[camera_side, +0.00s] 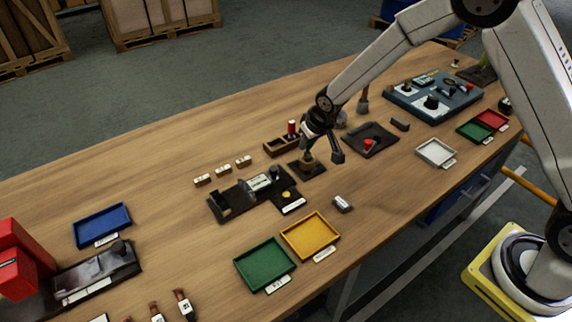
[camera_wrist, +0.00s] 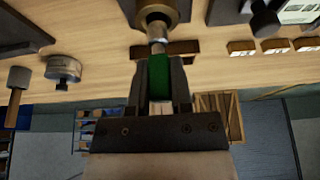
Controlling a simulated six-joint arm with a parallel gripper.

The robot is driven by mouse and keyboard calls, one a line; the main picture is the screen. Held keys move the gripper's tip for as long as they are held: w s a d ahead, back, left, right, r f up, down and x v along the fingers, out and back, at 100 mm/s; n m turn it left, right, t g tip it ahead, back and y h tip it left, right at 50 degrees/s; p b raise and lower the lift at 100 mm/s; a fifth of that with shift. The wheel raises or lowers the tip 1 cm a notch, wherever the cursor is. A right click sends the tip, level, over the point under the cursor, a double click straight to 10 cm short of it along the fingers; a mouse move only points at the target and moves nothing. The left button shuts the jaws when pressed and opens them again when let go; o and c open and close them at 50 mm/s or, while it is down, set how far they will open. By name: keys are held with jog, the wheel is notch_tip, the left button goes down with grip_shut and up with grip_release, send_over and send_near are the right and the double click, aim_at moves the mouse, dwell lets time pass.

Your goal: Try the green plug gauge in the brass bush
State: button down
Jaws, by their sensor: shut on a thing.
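My gripper (camera_wrist: 160,85) is shut on the green plug gauge (camera_wrist: 159,75), with a finger on each side of its green handle. The gauge's silver end points at the brass bush (camera_wrist: 154,10) at the top of the wrist view. The silver end meets or overlaps the bush there; I cannot tell whether it is inside the bore. In the side view the bush (camera_side: 307,159) stands on a dark square base (camera_side: 307,170), with my gripper (camera_side: 322,152) close beside and above it. The gauge is not clear in that view.
A wooden rack (camera_side: 281,148) with a red-topped piece stands just behind the bush. A dark fixture (camera_side: 235,204) lies to the left, and a dark tray (camera_side: 371,140) with a red part lies to the right. Yellow (camera_side: 311,236) and green (camera_side: 264,264) trays lie in front.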

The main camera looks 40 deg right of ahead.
jog(key=shift+r, duration=1.2)
dwell(0.3)
jog(key=shift+r, duration=1.9)
